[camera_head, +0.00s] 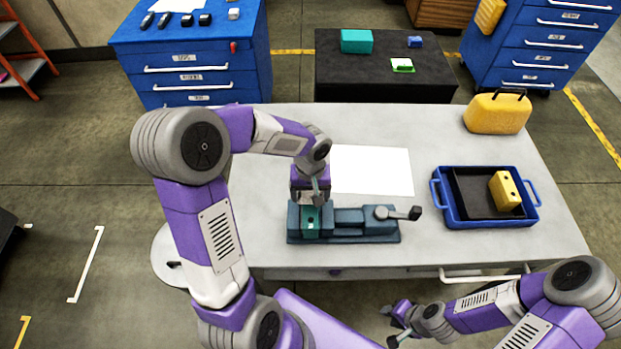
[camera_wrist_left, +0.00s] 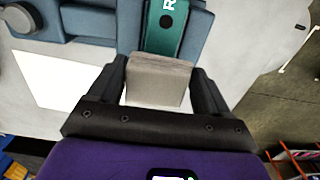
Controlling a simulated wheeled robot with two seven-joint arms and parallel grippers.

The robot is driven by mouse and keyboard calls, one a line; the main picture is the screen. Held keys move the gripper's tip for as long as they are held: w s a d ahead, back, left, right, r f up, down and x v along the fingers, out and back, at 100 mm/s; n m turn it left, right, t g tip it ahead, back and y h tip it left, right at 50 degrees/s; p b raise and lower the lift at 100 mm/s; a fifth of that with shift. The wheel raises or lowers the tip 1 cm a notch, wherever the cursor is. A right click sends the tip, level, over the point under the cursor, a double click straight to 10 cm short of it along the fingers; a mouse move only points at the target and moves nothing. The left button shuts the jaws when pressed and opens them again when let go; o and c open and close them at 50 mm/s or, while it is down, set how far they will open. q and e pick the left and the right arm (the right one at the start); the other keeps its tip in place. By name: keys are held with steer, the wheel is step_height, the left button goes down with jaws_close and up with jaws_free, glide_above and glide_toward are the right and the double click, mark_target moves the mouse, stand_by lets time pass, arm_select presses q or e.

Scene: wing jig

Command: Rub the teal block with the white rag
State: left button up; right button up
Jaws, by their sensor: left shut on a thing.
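The teal block (camera_head: 311,222) is clamped upright in the blue-grey vise (camera_head: 362,229) at the table's front. In the left wrist view the teal block (camera_wrist_left: 166,38) shows a dark hole and a white letter. My left gripper (camera_head: 312,190) is over the block's far end, pointing down. In the left wrist view the left gripper (camera_wrist_left: 160,85) is shut on the folded, greyish-white rag (camera_wrist_left: 158,82). My right gripper (camera_head: 389,326) is open and empty, in front of the table's edge.
A white sheet (camera_head: 371,170) lies behind the vise. The vise handle (camera_head: 403,213) sticks out right. A blue tray (camera_head: 447,206) holding a yellow block (camera_head: 505,191) is at the right, with a yellow case (camera_head: 497,112) behind it. The table's left side is clear.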

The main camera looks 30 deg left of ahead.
arm_select(q)
step_height(320, 180, up, 3)
steer(key=shift+w+f+p, duration=0.15)
steer(key=shift+p, duration=0.65)
steer(key=shift+r+p, duration=0.65)
steer(key=shift+r, duration=0.3)
steer(key=shift+f, duration=0.1)
